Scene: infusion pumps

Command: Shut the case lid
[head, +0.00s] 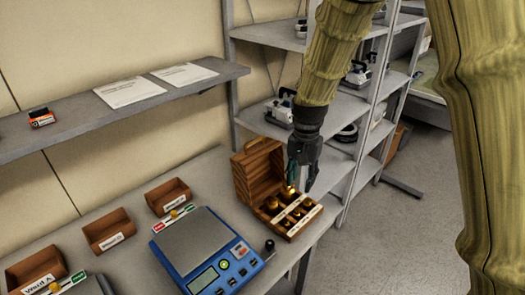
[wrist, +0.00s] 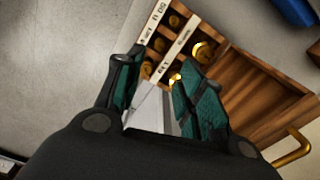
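The wooden case (head: 289,214) stands on the bench near its right end, with brass weights in its compartments. Its lid (head: 258,170) is open and stands up at the back. In the wrist view the lid (wrist: 262,88) lies at the right with a brass handle (wrist: 292,150), and the case's compartments (wrist: 172,36) show at the top. My gripper (head: 302,182) is above the case, in front of the lid. I cannot tell whether a finger touches the lid.
A blue scale (head: 207,252) stands left of the case, with a small dark knobbed object (head: 269,246) between them. Wooden trays (head: 109,230) line the bench at left. A wall shelf (head: 120,105) holds papers. A metal rack (head: 345,110) with pumps stands behind the case.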

